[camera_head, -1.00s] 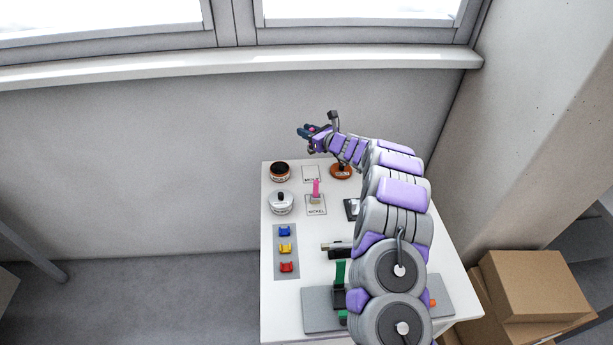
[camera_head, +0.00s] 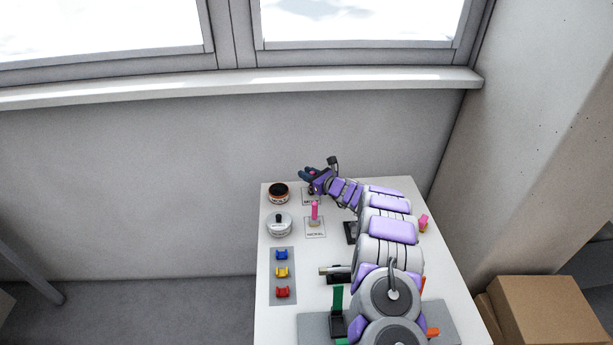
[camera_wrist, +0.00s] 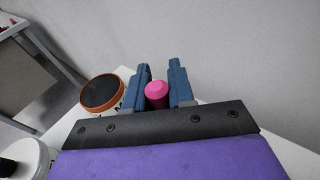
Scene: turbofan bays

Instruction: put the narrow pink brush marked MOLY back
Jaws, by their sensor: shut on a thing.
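My gripper (camera_head: 309,174) is shut on a pink brush (camera_wrist: 157,92). In the wrist view its rounded pink end sits between the two blue fingers; the rest of it and any marking are hidden. In the head view the gripper is low over the far edge of the white table, at a white card (camera_head: 307,197) that it partly covers. The card's print is too small to read surely. Another pink brush (camera_head: 314,211) stands upright on a nearer card (camera_head: 315,234) that seems to read NICKEL.
A dark-topped jar with an orange rim (camera_head: 278,193) and a white jar (camera_head: 279,224) stand left of the cards. Blue, yellow and red clips (camera_head: 282,272) lie on a grey strip. Another pink item (camera_head: 424,222) is right of my arm. The wall is close behind the table.

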